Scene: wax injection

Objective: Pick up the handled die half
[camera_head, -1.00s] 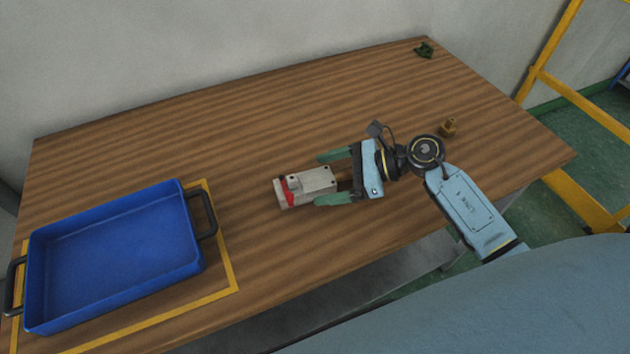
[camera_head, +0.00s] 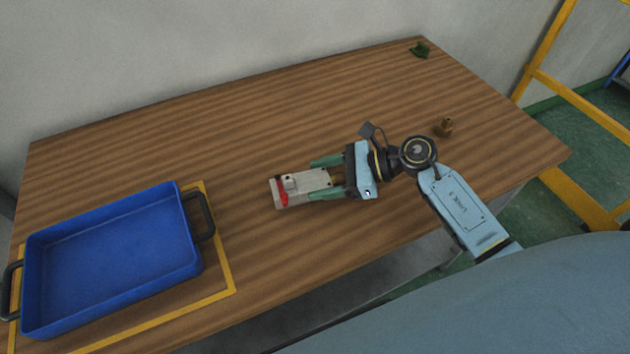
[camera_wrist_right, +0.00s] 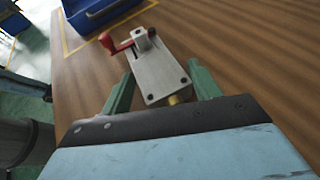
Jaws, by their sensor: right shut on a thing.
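The handled die half (camera_head: 301,184) is a pale metal block with a red handle at its left end. It lies on the wooden table, near the middle. My right gripper (camera_head: 325,179) reaches in from the right, its green fingers shut on the block's two long sides. In the right wrist view the die half (camera_wrist_right: 158,69) sits between the fingers of the right gripper (camera_wrist_right: 161,88), with its red handle at the far end and a brass-coloured part at the near end. My left gripper is not in view.
A blue tray (camera_head: 190,258) with black handles stands at the left inside a yellow outline (camera_head: 232,272). The table's middle back is clear.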

